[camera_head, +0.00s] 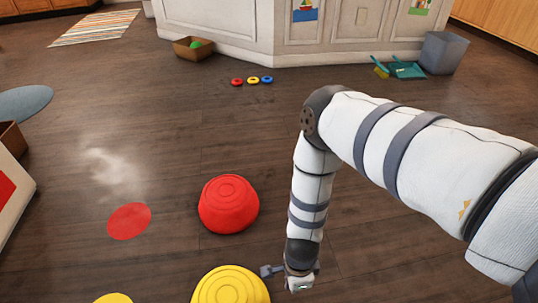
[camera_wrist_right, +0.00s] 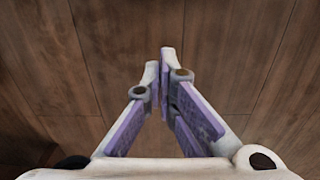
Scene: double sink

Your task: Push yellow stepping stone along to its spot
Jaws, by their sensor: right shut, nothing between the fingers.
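The yellow stepping stone (camera_head: 231,287) is a round ridged dome on the floor at the bottom of the head view, cut off by the lower edge. A flat yellow spot (camera_head: 113,299) shows partly to its left at the same edge. My right gripper (camera_head: 267,271) is low beside the stone's right side; I cannot tell whether it touches. In the right wrist view the right gripper (camera_wrist_right: 164,60) is shut and empty, with only wooden floor beyond its fingertips. The stone is not seen there. My left gripper is not in view.
A red stepping stone (camera_head: 229,204) stands just beyond the yellow one, with a flat red spot (camera_head: 129,221) to its left. Small coloured rings (camera_head: 253,80), a brown box (camera_head: 193,48) and a grey bin (camera_head: 444,52) are farther back. The middle floor is clear.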

